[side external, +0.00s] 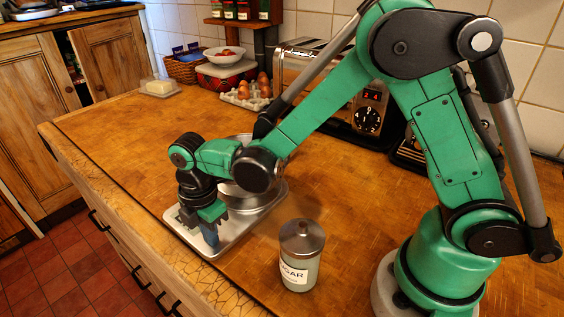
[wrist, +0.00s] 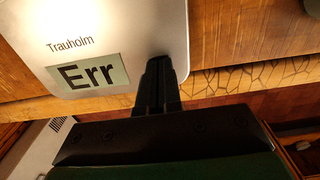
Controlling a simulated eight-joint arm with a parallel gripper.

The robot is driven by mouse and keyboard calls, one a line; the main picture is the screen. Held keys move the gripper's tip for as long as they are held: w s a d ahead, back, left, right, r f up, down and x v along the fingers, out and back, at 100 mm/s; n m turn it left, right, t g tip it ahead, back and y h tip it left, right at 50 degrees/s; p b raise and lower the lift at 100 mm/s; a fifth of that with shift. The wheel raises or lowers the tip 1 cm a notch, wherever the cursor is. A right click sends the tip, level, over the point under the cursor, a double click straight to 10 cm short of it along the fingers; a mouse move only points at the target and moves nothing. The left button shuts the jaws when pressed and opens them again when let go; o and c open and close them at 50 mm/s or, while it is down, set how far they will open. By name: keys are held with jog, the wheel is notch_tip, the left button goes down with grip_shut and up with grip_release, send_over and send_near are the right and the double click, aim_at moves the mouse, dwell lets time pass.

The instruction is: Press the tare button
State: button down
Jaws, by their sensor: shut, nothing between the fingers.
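The silver kitchen scale (side external: 183,226) lies on the wooden worktop with a metal bowl (side external: 262,196) on it. In the wrist view the scale (wrist: 130,25) carries the name "Trauholm", and its display (wrist: 88,76) reads "Err". My gripper (side external: 211,247) points down over the scale's front part. In the wrist view my gripper (wrist: 159,65) is shut and empty, its fingertips over the scale's plate near the corner, to the right of the display. I cannot tell whether the tips touch the plate. No tare button shows; the fingers may hide it.
A sugar jar (side external: 300,258) with a metal lid stands to the right of the scale, close to my arm. A toaster (side external: 300,75), eggs (side external: 250,92) and a basket (side external: 184,70) stand at the back. The worktop's front edge (side external: 130,210) is near the scale. The worktop's left part is mostly clear.

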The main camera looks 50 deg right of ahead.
notch_tip(320, 180, up, 8)
dwell(0.5)
jog(key=s+d+r+m+t, duration=0.2)
jog(key=d+m, duration=0.3)
jog(key=m, duration=0.4)
jog(key=s+d+r+m+t, duration=0.2)
jog(key=s+d+m+t, duration=0.2)
jog(key=m, duration=0.5)
jog(key=shift+s+d+t, duration=0.4)
jog(key=shift+d+t, duration=0.2)
jog(key=shift+d, duration=0.6)
jog(key=shift+r, duration=0.1)
